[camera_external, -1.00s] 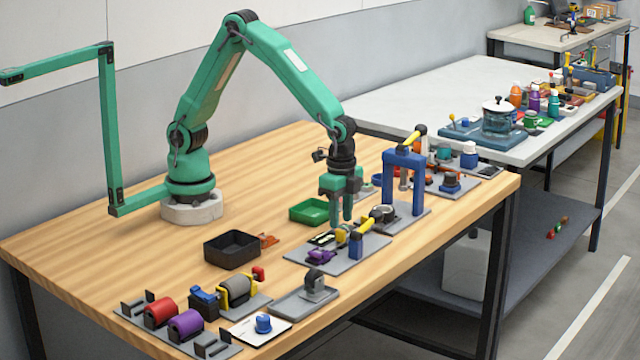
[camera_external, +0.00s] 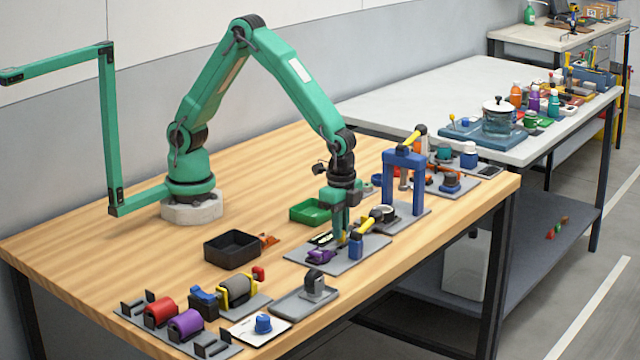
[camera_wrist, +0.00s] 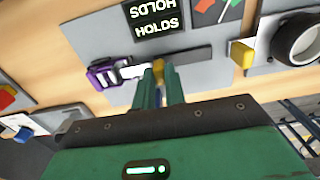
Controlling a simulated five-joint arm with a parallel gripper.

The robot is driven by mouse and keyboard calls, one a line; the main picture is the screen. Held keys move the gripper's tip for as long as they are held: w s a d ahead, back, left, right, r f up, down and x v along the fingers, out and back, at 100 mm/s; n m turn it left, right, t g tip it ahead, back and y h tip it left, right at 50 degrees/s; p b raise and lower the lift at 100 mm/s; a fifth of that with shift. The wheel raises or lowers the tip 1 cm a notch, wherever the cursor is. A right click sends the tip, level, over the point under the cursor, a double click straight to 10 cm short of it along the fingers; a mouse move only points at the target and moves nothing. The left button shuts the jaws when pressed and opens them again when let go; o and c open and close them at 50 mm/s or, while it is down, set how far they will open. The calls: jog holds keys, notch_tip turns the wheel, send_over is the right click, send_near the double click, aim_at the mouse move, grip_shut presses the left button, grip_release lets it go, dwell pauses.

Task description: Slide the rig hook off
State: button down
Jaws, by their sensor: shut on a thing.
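My gripper (camera_external: 346,240) points down over a grey plate (camera_external: 375,247) on the wooden bench. In the wrist view its green fingers (camera_wrist: 161,84) are closed around a small yellow piece (camera_wrist: 164,72). The fingers hide part of the bar.
A blue arch (camera_external: 389,186) stands farther right. A green tray (camera_external: 309,213) and a black bin (camera_external: 232,251) lie to the left.

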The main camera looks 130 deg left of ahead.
jog(key=shift+a, duration=1.5)
jog(key=c, duration=1.4)
grip_release()
jog(key=shift+c, duration=0.2)
jog(key=shift+r, duration=0.15)
notch_tip(320, 180, up, 8)
jog(key=shift+f, duration=0.2)
